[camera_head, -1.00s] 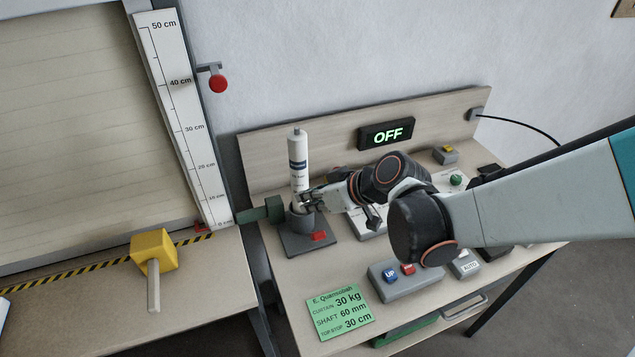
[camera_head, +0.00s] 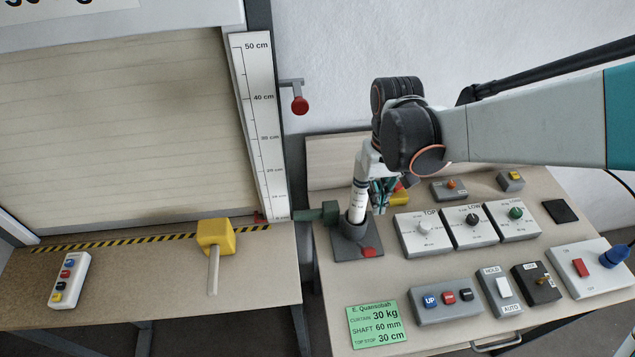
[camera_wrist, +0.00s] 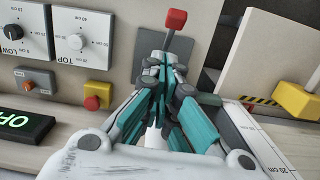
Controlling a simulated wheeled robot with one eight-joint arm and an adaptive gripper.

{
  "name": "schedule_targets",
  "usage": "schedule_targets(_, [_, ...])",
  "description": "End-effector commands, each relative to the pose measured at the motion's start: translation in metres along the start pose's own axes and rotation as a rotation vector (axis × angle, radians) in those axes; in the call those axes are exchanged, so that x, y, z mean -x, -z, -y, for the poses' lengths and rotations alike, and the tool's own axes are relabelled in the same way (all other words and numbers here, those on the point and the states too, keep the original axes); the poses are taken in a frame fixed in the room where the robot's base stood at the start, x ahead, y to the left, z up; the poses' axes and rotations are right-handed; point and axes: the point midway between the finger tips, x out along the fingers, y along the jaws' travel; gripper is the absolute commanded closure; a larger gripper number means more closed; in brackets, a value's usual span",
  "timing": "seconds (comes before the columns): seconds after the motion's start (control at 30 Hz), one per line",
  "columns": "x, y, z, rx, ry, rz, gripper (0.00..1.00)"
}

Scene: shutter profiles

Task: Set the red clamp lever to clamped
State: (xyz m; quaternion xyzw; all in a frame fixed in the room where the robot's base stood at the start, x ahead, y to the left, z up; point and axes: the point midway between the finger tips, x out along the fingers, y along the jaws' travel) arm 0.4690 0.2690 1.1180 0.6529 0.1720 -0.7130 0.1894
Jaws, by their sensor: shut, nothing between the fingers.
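The red clamp lever (camera_head: 369,252) is at the front of a dark grey base. In the wrist view the lever (camera_wrist: 175,18) has a red end on a grey stem, beyond my fingertips. A grey socket (camera_head: 353,229) on that base holds a white tube (camera_head: 357,204), roughly upright. My gripper (camera_head: 382,198) points down just right of the tube, behind the lever. In the wrist view my gripper (camera_wrist: 160,72) shows teal fingers drawn together with nothing between them. A gap shows between fingertips and lever; whether the fingers touch the tube is unclear.
A red-on-yellow button (camera_head: 400,196) is close right of my gripper. TOP (camera_head: 424,233) and LOW (camera_head: 472,224) dial boxes stand further right. A green block (camera_head: 316,212) adjoins the socket's left. A green card (camera_head: 376,326) lies in front. The OFF display (camera_wrist: 20,122) shows in the wrist view.

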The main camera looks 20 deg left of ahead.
Motion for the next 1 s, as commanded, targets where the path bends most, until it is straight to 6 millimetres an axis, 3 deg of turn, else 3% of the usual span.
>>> schedule_targets(0.03, [0.005, -0.020, 0.018, 0.037, -0.003, 0.000, 1.00])
schedule_targets(0.27, [-0.012, -0.019, 0.018, 0.038, -0.002, -0.001, 1.00])
schedule_targets(0.7, [-0.083, -0.018, 0.017, 0.036, -0.001, -0.001, 1.00])
schedule_targets(1.0, [-0.096, -0.017, 0.016, 0.034, -0.001, -0.001, 1.00])
